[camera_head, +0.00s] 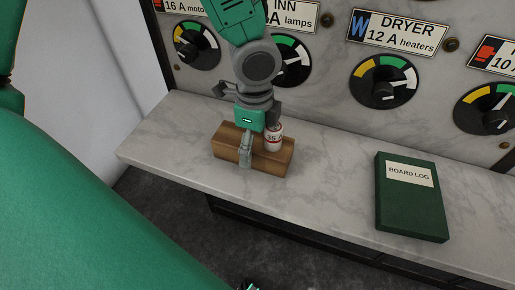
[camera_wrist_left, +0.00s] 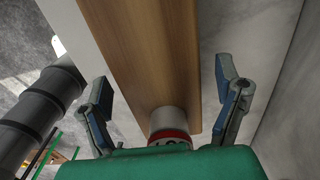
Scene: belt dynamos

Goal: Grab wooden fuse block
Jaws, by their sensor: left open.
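The wooden fuse block (camera_head: 266,161) lies on the marble shelf as a brown bar. A white fuse with a red band (camera_head: 274,140) stands on it. My left gripper (camera_head: 260,136) is over the block from above, with one finger on the near side; the far finger is partly hidden. In the left wrist view the block (camera_wrist_left: 160,50) runs between the two open fingers of the gripper (camera_wrist_left: 162,75), with a gap on each side. The fuse (camera_wrist_left: 169,125) shows close to the palm there.
A green board log book (camera_head: 408,222) lies on the shelf (camera_head: 325,185) to the right. Behind the shelf rises a marble panel with dials (camera_head: 384,82) and labels. The shelf is clear between block and book; its front edge is close to the block.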

